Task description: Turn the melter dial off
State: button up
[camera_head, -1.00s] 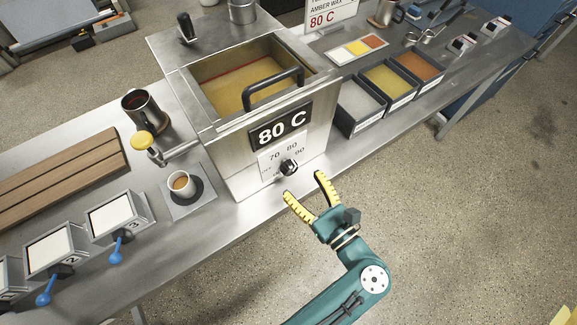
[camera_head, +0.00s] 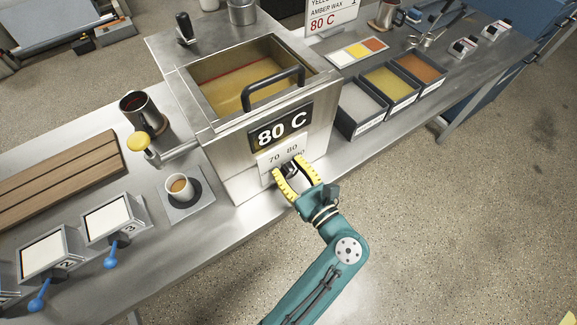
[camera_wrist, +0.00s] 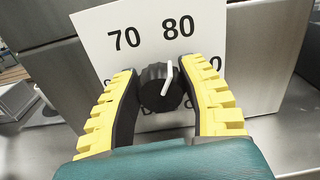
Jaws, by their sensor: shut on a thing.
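The melter (camera_head: 225,158) is a steel box with an open vat of yellow wax and an "80 C" sign on its front. Its black dial (camera_wrist: 160,88) sits on a white scale plate (camera_wrist: 150,35) marked 70 and 80, with other markings partly hidden by my fingers. The dial's white pointer line points up, close to the 80. My gripper (camera_head: 295,171) is at the melter's front, its yellow-and-black fingers on either side of the dial. In the wrist view my gripper (camera_wrist: 160,95) is shut on the dial. In the head view the fingers mostly cover the dial.
A black handle (camera_head: 273,88) stands over the vat's front. Bins of grey, yellow and orange material (camera_head: 362,128) stand to the right. Open floor lies in front of the bench.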

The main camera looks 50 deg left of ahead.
jog(key=shift+n, duration=0.3)
jog(key=shift+r+n+p, duration=0.1)
jog(key=shift+n+p, duration=0.65)
jog(key=shift+n, duration=0.15)
jog(key=n+p, duration=0.1)
jog(key=n, duration=0.2)
jog(key=shift+s, duration=0.1)
jog(key=n, duration=0.4)
jog(key=n+b, duration=0.1)
jog(key=n, duration=0.1)
jog(key=shift+f+n, duration=0.25)
jog(key=shift+n, duration=0.15)
jog(key=n+b, duration=0.1)
jog(key=n, duration=0.1)
jog(key=n+b, duration=0.1)
jog(key=n, duration=0.1)
jog(key=n+b, duration=0.1)
jog(key=n, duration=0.1)
jog(key=shift+f, duration=0.25)
jog(key=n+b, duration=0.2)
jog(key=n, duration=0.1)
jog(key=shift+n+b, duration=1)
jog(key=shift+n, duration=0.3)
jog(key=shift+r, duration=0.1)
